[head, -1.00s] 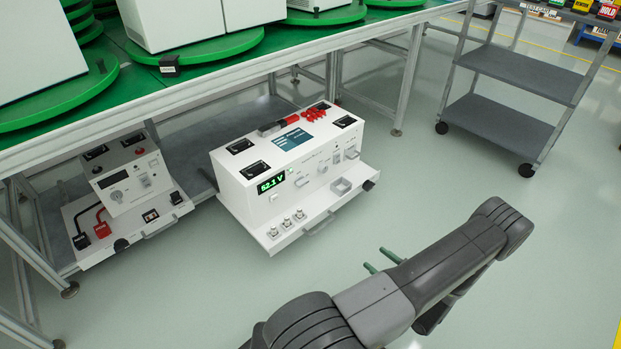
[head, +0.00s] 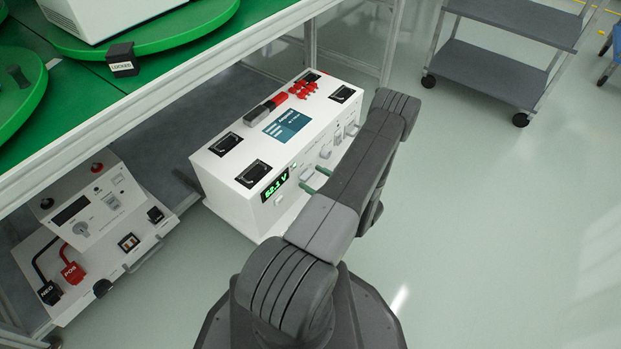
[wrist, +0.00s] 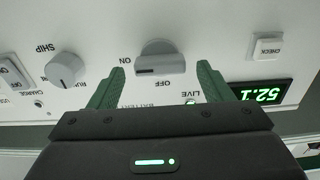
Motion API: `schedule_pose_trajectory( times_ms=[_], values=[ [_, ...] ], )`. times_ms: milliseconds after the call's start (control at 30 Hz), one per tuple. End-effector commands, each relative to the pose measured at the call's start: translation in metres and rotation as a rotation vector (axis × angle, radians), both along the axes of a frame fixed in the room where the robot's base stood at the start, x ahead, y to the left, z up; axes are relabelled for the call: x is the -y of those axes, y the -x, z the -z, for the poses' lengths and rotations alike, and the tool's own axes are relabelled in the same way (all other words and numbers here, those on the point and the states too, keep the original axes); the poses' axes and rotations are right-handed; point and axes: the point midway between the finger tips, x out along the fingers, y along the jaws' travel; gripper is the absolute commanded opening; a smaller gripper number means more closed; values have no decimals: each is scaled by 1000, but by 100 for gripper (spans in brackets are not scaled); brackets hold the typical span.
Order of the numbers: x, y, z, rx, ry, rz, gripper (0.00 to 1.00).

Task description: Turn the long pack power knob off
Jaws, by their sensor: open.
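The long pack (head: 238,172) is a white box on the floor by the bench, with a green-lit display (head: 274,185) reading 52.1 V. In the wrist view its grey power knob (wrist: 160,57) shows upside down, with ON at its left and OFF below. The knob's bar lies level and its dark mark is on the left, toward ON. A green lamp by the LIVE label (wrist: 190,101) is lit. My gripper (wrist: 159,75) is open, its green fingers on either side of the knob, with gaps showing. In the head view my gripper (head: 316,181) is at the pack's front face.
A SHIP/RUN knob (wrist: 64,70), a switch and a CHECK button (wrist: 267,46) flank the power knob. A smaller white unit (head: 98,215) with red and black plugs stands at left. The green bench is above. A grey cart (head: 490,72) stands back right; floor at right is clear.

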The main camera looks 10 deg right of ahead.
Motion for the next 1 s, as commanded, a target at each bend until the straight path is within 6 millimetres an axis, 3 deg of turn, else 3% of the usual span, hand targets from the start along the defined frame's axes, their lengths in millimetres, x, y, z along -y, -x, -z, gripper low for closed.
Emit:
schedule_pose_trajectory(
  times_ms=[200,533,767,1000],
  values=[
    [-11,-11,0,0,0,-1,73],
    [-13,-12,0,0,0,0,73],
    [-13,-12,0,-1,-1,0,30],
    [-13,-12,0,8,9,-1,28]
  ],
)
